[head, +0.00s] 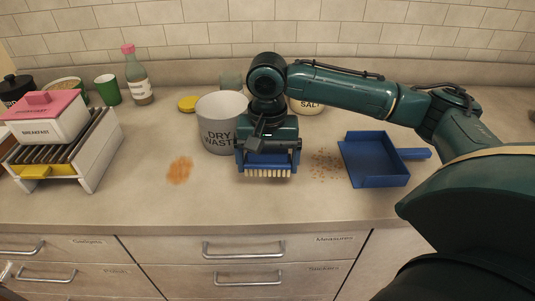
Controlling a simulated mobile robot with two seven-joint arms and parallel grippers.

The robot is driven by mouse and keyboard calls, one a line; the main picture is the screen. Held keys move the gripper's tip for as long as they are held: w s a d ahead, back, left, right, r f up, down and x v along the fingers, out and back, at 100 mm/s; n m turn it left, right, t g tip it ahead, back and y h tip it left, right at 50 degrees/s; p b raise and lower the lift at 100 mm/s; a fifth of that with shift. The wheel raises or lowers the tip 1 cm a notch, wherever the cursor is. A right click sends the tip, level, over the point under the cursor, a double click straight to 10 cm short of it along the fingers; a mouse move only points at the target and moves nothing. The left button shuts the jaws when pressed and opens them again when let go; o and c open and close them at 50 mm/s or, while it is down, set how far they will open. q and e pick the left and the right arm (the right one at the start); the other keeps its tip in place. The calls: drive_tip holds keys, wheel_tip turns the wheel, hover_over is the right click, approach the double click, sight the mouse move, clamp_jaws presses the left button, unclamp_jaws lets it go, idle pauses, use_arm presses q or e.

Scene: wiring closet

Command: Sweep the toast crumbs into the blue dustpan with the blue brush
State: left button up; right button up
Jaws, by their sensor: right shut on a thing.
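The blue brush (268,171) has pale bristles and is held bristles down at the counter, in the middle of the head view. My right gripper (268,145) is shut on it from above; the fingertips are partly hidden by the wrist and brush. Toast crumbs (325,164) lie scattered between the brush and the dustpan. A denser orange-brown patch (179,170) lies left of the brush; I cannot tell whether it is crumbs or spilled powder. The blue dustpan (379,180) lies flat at right, its handle pointing right, and looks empty. My left gripper is not in view.
A grey dry waste bin (221,135) stands just behind the brush at left. A salt container (306,105) is partly hidden behind my arm. A white rack (94,158) with a pink-lidded breakfast box (44,119) stands at left. The front counter is clear.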

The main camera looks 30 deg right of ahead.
sight(268, 190)
drive_tip(key=shift+f, duration=2.6)
drive_tip(key=o, duration=0.6)
drive_tip(key=shift+p, duration=0.65)
drive_tip(key=shift+f, duration=0.1)
drive_tip(key=c, duration=0.8)
